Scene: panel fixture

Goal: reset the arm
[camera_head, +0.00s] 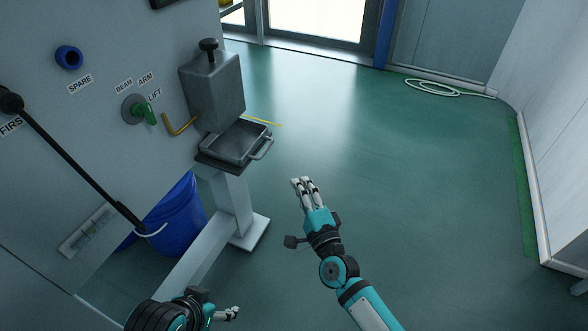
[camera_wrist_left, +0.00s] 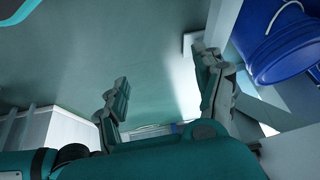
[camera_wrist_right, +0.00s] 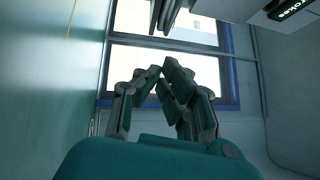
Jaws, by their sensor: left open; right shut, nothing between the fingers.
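The panel (camera_head: 80,160) on the left carries a green handle (camera_head: 146,113) on a round grey base, close to labels reading BEAM, ARM and LIFT. A long black rod (camera_head: 75,162) slants down from a black knob at the panel's left edge to near the blue bucket. I cannot tell which part is the arm. My left gripper (camera_head: 228,314) is low at the bottom, apart from the panel parts; its fingers stand apart, empty, in the left wrist view (camera_wrist_left: 163,72). My right gripper (camera_head: 304,182) is over open floor, right of the tray, its fingers together and empty.
A grey box with a black knob (camera_head: 214,90) and a metal tray (camera_head: 236,144) stand out from the panel on a white post. A yellow bent rod (camera_head: 180,126) is beside them. A blue bucket (camera_head: 178,220) is below.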

